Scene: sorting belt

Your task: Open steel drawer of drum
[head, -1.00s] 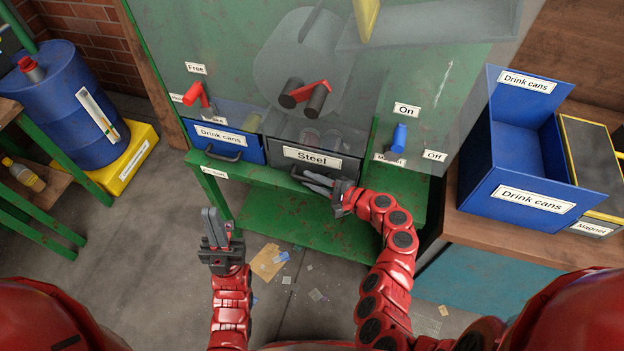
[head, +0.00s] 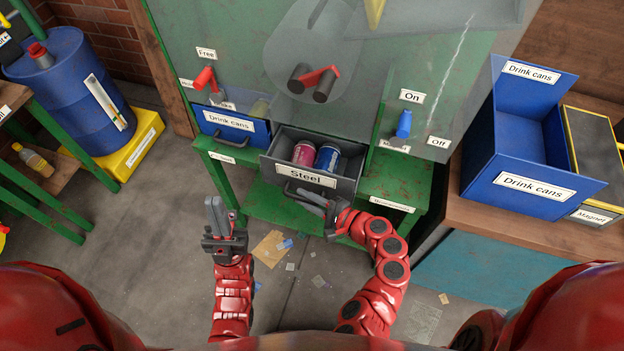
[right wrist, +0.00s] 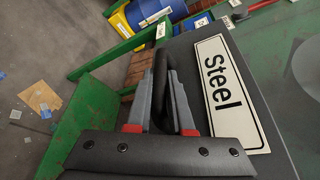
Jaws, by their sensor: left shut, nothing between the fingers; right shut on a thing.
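The grey drawer labelled "Steel" (head: 306,178) is pulled partway out of the green machine in the head view. A pink can (head: 304,153) and a blue can (head: 328,158) lie inside it. My right gripper (head: 302,191) is shut on the drawer's dark handle at the front. In the right wrist view the handle (right wrist: 160,88) sits between the two grey fingers, beside the "Steel" label (right wrist: 224,95). My left gripper (head: 216,215) is shut and empty, in the air left of the drawer, apart from it.
A blue "Drink cans" drawer (head: 232,126) is closed left of the steel drawer. A red lever (head: 205,79) and a blue On/Off switch (head: 403,124) are on the machine. A blue bin (head: 532,187) stands on the right bench. Litter lies on the open floor.

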